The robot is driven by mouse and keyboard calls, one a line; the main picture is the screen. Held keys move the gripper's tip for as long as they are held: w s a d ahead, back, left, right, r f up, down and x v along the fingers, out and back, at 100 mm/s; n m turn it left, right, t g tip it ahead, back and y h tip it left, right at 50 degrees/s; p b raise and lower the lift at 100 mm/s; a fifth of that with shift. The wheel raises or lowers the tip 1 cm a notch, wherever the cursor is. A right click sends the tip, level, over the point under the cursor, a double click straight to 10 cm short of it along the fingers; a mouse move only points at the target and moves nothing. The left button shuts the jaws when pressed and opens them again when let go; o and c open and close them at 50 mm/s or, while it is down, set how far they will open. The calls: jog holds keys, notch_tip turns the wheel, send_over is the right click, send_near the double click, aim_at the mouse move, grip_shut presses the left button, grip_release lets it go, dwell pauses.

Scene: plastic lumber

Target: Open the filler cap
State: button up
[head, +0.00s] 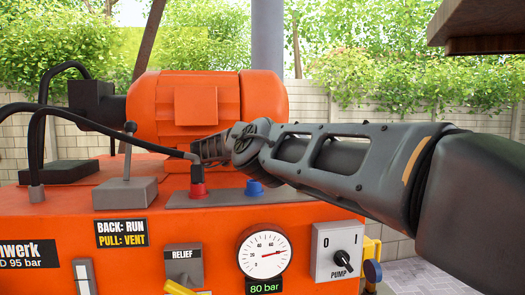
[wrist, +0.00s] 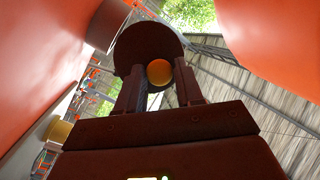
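I cannot tell for sure which part is the filler cap. In the wrist view a dark round disc (wrist: 146,42) with an orange-yellow round knob (wrist: 159,73) shows just beyond my gripper (wrist: 158,82). Its two fingers stand apart on either side of the knob; whether they touch it is unclear. In the head view my gripper (head: 205,150) reaches in from the right over the orange machine top, in front of the motor, and its tips are hard to make out. A red fitting (head: 198,190) and a blue knob (head: 254,188) sit below it on a grey plate.
The orange motor (head: 210,105) stands behind my arm. A lever on a grey block (head: 125,193) and black hoses are at the left. The front panel has a gauge (head: 263,254), a relief control (head: 183,268) and a pump switch (head: 338,251).

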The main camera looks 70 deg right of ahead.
jog(key=o, duration=0.3)
jog(key=shift+o, duration=0.2)
jog(key=s+d+r+b, duration=0.3)
jog(key=s+d+r, duration=0.1)
jog(key=s+r, duration=0.6)
jog(key=shift+s+r, duration=0.4)
jog(key=shift+r, duration=0.1)
jog(key=shift+d, duration=0.1)
jog(key=shift+c, duration=0.3)
